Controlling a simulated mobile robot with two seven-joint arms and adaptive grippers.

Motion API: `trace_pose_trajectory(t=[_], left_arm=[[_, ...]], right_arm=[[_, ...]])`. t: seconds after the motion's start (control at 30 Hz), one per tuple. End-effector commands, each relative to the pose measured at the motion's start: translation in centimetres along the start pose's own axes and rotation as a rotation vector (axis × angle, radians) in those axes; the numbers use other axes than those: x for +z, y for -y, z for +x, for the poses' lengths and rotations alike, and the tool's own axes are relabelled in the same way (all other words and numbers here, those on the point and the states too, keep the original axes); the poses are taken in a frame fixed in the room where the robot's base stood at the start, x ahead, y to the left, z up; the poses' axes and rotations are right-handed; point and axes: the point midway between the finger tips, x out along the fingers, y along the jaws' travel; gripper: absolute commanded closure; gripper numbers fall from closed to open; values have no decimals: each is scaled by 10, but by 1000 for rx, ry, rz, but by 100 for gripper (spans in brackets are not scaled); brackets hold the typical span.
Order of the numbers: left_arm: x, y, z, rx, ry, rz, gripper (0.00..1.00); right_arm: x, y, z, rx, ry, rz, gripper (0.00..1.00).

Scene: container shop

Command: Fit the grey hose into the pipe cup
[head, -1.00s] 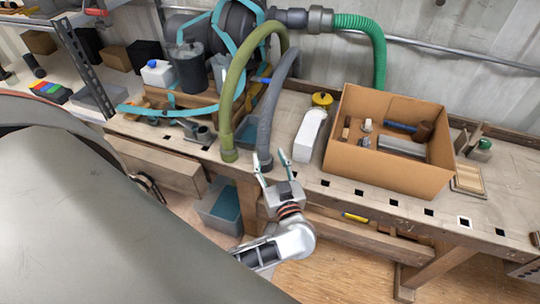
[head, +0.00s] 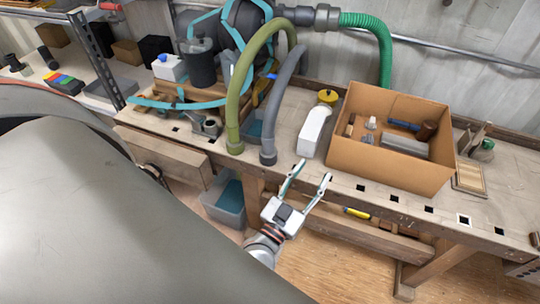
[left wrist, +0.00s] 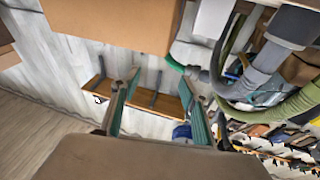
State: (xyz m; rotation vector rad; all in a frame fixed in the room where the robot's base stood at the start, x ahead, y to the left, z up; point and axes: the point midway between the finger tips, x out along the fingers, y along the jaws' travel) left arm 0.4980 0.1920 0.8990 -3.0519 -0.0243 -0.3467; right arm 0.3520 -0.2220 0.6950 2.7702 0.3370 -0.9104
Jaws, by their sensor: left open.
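The grey hose (head: 273,105) arches down in the head view. Its cuffed lower end (head: 268,157) is upright at the bench's front edge, to the right of the olive hose's end. It also shows at the upper right of the left wrist view (left wrist: 265,62). A small grey cup-like piece (head: 211,127) stands on the bench left of the olive hose; I cannot tell for sure that it is the pipe cup. My left gripper (head: 313,170) is open and empty, to the right of the grey hose's end and apart from it. My right gripper is not in view.
An olive hose (head: 236,100) stands beside the grey one. A white container (head: 312,132) and a cardboard box (head: 375,171) with loose parts are to the right on the bench (head: 480,210). A blue-grey bin (head: 226,205) is below. The floor in front is clear.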

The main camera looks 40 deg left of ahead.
Motion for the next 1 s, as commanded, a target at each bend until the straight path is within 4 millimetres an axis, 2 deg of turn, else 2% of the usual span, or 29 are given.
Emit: trace_pose_trajectory(t=[0.1, 0.2, 0.33, 0.4, 0.5, 0.67, 1.0], left_arm=[[36, -24, -36, 181, 154, 16, 55], [75, -31, -73, 286, 329, 36, 55], [123, -19, -125, 337, 569, 72, 55], [141, -7, -149, 335, 673, 92, 55], [159, 10, -174, 317, 780, 116, 55], [168, 21, -188, 299, 844, 130, 55], [168, 21, -188, 299, 845, 129, 55]], right_arm=[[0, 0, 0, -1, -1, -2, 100], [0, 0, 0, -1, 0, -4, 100], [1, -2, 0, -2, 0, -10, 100], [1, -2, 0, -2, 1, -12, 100], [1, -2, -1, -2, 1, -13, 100], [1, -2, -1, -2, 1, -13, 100], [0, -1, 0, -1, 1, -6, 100]])
